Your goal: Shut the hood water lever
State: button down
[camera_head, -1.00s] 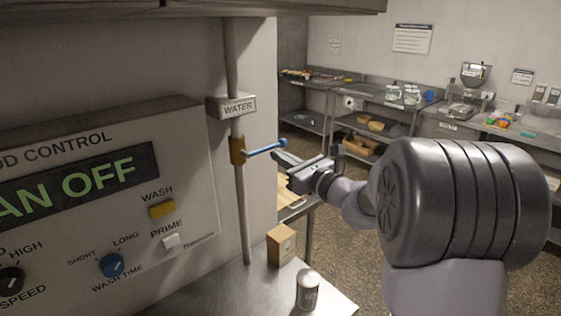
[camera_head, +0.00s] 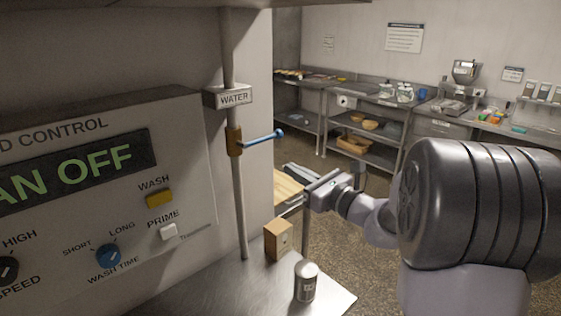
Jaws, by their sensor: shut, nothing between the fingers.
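The water lever (camera_head: 262,138) is a blue handle on a brass valve (camera_head: 233,141) on a vertical grey pipe. It sticks out to the right of the pipe, close to level and slightly raised at its tip. A "WATER" label (camera_head: 235,98) is fixed on the pipe just above the valve. My gripper (camera_head: 294,173) is shut and empty, below and to the right of the lever's tip. A gap shows between them in the picture.
The hood control panel (camera_head: 92,190) reads "AN OFF" in view and stands left of the pipe. A small cardboard box (camera_head: 278,241) and a metal can (camera_head: 306,281) stand on the steel counter (camera_head: 205,292) below. Steel shelves (camera_head: 395,112) line the far wall.

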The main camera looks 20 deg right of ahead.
jog(key=v, duration=0.4)
jog(key=shift+s+d+f, duration=0.1)
jog(key=shift+s, duration=0.15)
